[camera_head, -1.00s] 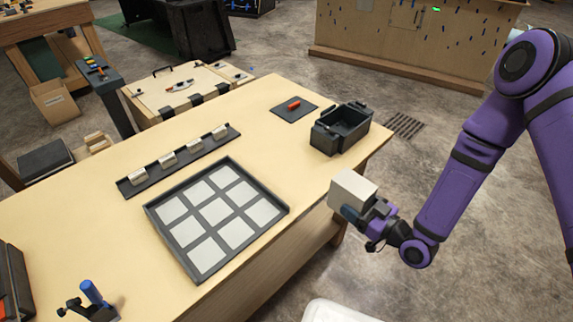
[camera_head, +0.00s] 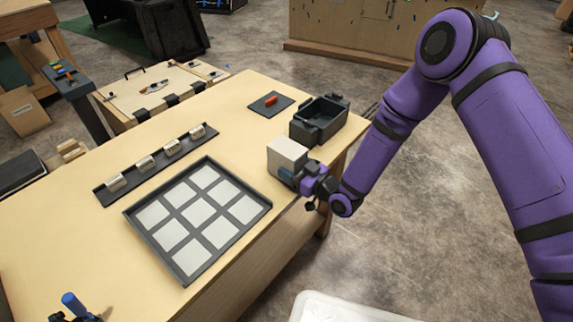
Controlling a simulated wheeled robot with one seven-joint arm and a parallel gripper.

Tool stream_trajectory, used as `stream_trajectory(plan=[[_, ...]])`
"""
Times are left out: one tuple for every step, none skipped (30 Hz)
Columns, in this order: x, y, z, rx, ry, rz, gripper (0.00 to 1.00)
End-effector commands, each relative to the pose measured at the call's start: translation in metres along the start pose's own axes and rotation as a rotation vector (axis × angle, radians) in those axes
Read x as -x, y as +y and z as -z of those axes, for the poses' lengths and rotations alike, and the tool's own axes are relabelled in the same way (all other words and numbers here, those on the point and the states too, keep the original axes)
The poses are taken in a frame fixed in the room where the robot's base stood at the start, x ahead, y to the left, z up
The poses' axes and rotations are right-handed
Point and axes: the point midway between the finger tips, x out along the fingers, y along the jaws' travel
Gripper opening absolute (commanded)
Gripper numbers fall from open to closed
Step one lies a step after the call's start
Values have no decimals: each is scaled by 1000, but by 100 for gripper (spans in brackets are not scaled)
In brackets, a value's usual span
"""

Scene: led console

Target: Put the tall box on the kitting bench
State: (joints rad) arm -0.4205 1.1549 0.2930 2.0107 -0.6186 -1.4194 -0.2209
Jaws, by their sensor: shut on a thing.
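A white-grey box (camera_head: 287,157) is held in my gripper (camera_head: 296,178), at the right edge of the wooden bench (camera_head: 235,135). My gripper is shut on its lower front part, and my purple arm comes in from the right. The box appears over the bench top, between the black tray with pale squares and the black bin. I cannot tell whether its underside touches the bench. The gripper partly hides the box's near lower side.
On the bench are the nine-square tray (camera_head: 160,258), a rail with several small cylinders (camera_head: 158,163), a dark mat with a red piece (camera_head: 270,101) and a black bin (camera_head: 318,120). A blue-topped tool (camera_head: 74,306) stands front left. Bare wood lies between tray and mat.

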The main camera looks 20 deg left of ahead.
Motion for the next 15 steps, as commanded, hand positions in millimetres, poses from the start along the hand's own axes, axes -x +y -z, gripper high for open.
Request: stream_trajectory(plan=[[-8,-1,0,1,2,1,36],[-13,0,0,1,2,1,36],[-19,0,0,1,3,1,36],[-23,-1,0,1,3,2,36],[-26,-1,1,2,3,2,36],[-26,-1,-4,1,0,1,36],[-25,-1,-6,0,0,1,36],[-25,0,-6,1,1,1,36],[-25,0,-6,1,1,1,36],[-25,0,-5,1,2,0,36],[-25,0,-5,0,2,0,36],[-25,0,-5,0,2,0,36],[-25,0,-5,0,1,0,36],[-25,0,-6,0,1,0,36],[-25,0,-6,0,1,0,36]])
